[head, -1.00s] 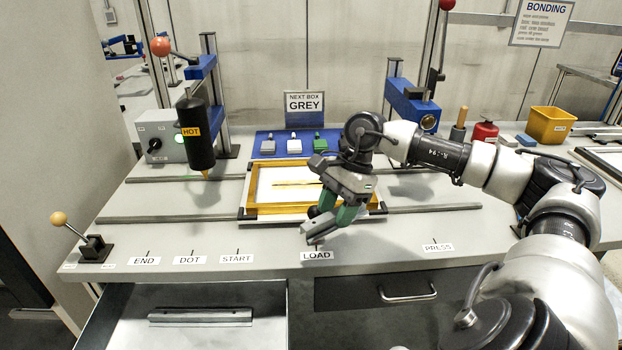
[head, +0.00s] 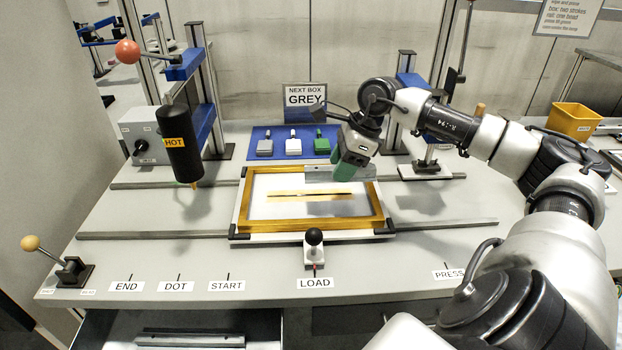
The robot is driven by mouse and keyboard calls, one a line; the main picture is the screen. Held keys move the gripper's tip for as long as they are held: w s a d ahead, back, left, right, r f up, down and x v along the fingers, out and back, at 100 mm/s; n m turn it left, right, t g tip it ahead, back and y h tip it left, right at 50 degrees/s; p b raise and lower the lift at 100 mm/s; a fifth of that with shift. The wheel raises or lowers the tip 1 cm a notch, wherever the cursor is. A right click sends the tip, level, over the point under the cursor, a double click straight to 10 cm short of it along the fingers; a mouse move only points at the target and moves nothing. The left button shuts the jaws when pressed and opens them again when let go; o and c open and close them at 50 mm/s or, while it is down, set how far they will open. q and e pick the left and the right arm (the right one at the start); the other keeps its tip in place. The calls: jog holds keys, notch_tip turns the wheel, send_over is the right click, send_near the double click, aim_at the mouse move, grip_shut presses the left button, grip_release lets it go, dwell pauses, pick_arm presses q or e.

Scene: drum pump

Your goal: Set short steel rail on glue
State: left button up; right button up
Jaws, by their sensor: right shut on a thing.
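My right gripper (head: 345,168) has green fingertips and is shut on the short steel rail (head: 322,174). The grey rail lies crosswise over the far right inside of the yellow frame (head: 240,212). I cannot tell whether it touches the white panel (head: 300,211). The glue shows as a thin amber line with a dark streak (head: 310,195) across the middle of the panel, nearer to me than the rail. The rail's right part is partly hidden by the fingers. My left gripper is not in view.
A black heated nozzle marked HOT (head: 181,142) hangs left of the frame. A black-knobbed lever (head: 314,245) stands at the LOAD mark. A press (head: 425,168) stands at right behind my arm. Another steel rail (head: 190,340) lies in the open drawer.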

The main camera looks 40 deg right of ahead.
aim_at(305, 195)
jog(key=w+f, duration=0.1)
jog(key=w, duration=0.1)
jog(key=w+a+f+p, duration=0.1)
jog(key=w, duration=0.1)
jog(key=w+a+f+p, duration=0.1)
jog(key=w+f, duration=0.1)
jog(key=w, duration=0.1)
jog(key=shift+f, duration=0.1)
grip_shut()
jog(key=shift+w+a+f, duration=0.1)
jog(key=shift+f, duration=0.05)
notch_tip(305, 195, down, 4)
jog(key=shift+r+p, duration=0.1)
jog(key=shift+p, duration=0.2)
jog(key=o, duration=0.9)
grip_release()
jog(key=shift+o, duration=0.2)
jog(key=b+v, duration=0.1)
jog(key=v, duration=1.1)
